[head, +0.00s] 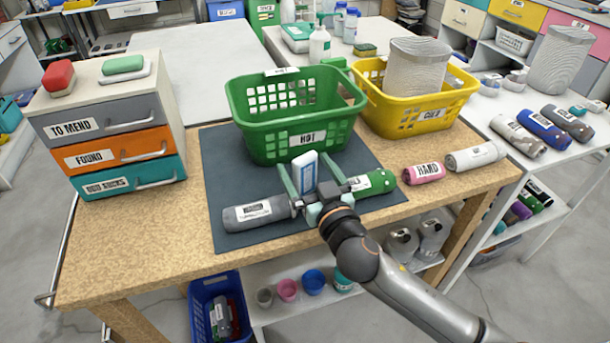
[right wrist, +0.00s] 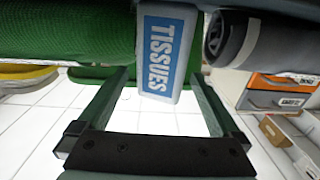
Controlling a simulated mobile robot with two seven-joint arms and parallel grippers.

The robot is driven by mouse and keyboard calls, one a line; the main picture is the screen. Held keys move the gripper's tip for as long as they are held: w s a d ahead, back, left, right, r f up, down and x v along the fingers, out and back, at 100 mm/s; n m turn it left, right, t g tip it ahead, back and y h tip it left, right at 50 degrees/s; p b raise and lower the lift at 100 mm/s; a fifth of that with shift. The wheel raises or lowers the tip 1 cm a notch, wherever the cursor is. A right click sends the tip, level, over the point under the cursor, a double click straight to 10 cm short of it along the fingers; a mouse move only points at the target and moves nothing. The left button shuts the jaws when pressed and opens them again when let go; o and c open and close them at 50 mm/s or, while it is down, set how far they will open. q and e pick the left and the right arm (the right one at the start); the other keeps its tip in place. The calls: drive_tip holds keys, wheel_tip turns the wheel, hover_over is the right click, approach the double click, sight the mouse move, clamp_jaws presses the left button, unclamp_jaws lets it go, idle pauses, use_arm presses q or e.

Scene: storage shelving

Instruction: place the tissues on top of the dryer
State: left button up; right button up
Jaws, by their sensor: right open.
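The tissues (head: 304,176) are a small white and blue pack standing upright on the dark mat, in front of the green HOT basket. In the right wrist view the pack (right wrist: 163,50) shows its blue TISSUES label. My right gripper (head: 304,163) is open, with one finger on each side of the pack. Gaps show between the pack and both fingers in the right wrist view, so it is not gripped. My left gripper is not in view. I cannot make out a dryer in either view.
A grey roll (head: 254,213) and a green roll (head: 376,183) lie on the mat either side of the pack. The green basket (head: 290,118) stands close behind. A yellow basket (head: 400,115) and labelled drawers (head: 115,140) flank it. The table's front left is clear.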

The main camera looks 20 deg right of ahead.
drive_tip(key=shift+w, duration=0.45)
drive_tip(key=c, duration=1.5)
